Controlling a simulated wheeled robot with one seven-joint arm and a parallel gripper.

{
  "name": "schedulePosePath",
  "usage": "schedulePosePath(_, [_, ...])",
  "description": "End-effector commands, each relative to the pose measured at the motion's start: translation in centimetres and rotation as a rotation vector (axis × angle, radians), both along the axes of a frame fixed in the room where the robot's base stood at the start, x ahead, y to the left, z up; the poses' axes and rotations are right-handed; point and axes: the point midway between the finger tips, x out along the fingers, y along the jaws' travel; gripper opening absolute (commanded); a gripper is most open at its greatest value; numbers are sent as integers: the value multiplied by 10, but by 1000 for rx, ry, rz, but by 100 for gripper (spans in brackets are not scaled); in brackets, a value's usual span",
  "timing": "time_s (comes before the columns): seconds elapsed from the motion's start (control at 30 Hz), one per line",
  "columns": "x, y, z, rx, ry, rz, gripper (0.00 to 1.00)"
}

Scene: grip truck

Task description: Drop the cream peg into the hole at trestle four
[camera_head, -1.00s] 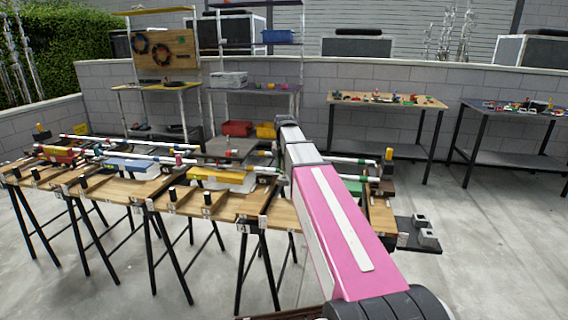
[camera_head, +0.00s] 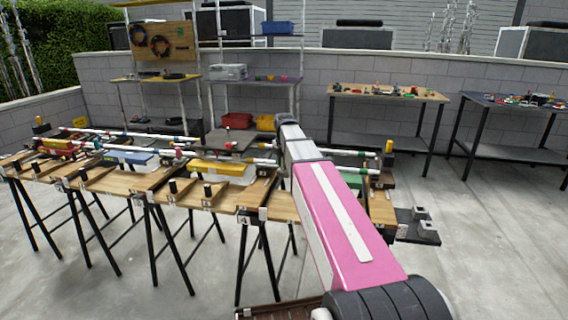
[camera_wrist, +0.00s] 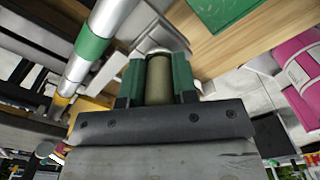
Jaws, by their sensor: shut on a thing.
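In the wrist view my gripper (camera_wrist: 159,78) has green fingers closed on the sides of a dull cream-olive cylinder, the cream peg (camera_wrist: 159,92). The peg's far end is near a pale round edge, and I cannot tell whether it touches anything. In the head view my pink arm hides the gripper and peg. Trestle four (camera_head: 243,221) carries a small "4" tag at the front edge of the long wooden bench, left of my arm. I cannot make out its hole in either view.
A white pipe with a green band (camera_wrist: 92,47) passes close to the left of my gripper. A green block (camera_wrist: 222,10) lies on the wood beyond. Black pegs, a yellow block (camera_head: 222,168) and long pipes crowd the bench. Open concrete floor (camera_head: 480,250) lies at right.

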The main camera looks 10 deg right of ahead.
Motion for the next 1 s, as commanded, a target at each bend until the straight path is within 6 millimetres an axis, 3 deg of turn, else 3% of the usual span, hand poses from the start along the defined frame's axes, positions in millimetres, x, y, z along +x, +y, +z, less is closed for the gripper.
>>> schedulePosePath(0.07, [0, 0, 0, 0, 0, 0, 0])
schedulePosePath(0.1, [0, 0, 0, 0, 0, 0, 33])
schedulePosePath(0.17, [0, 0, 0, 0, 0, 0, 53])
schedulePosePath(0.2, [0, 0, 0, 0, 0, 0, 56])
schedulePosePath(0.57, [0, 0, 5, 0, 0, 0, 56])
schedulePosePath(1.0, [1, 0, 72, 0, -2, 0, 56])
